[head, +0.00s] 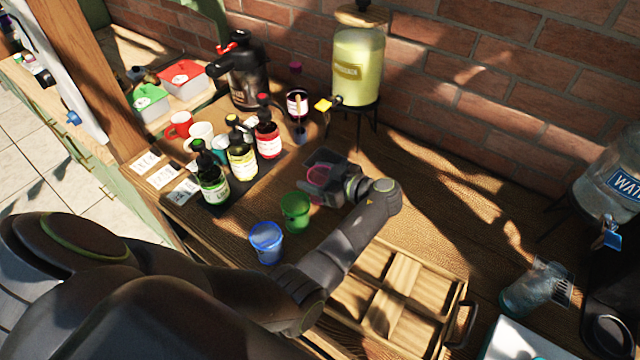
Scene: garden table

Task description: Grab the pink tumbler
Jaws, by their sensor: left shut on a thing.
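The pink tumbler (318,175) is on the wooden table, behind the green tumbler, partly hidden by my left gripper. My left gripper (324,172) comes over the table from the lower left and is shut on the pink tumbler, with its fingers around the sides. I cannot tell whether the tumbler's base touches the table. A green tumbler (295,211) and a blue tumbler (266,242) stand in front of it, toward the lower left. My right gripper is not in view.
Syrup bottles (241,162) stand on a dark mat to the left, with mugs (180,125) behind. A lemonade dispenser (357,67) stands at the back. A wooden compartment tray (405,295) lies in front. The table right of my gripper is clear.

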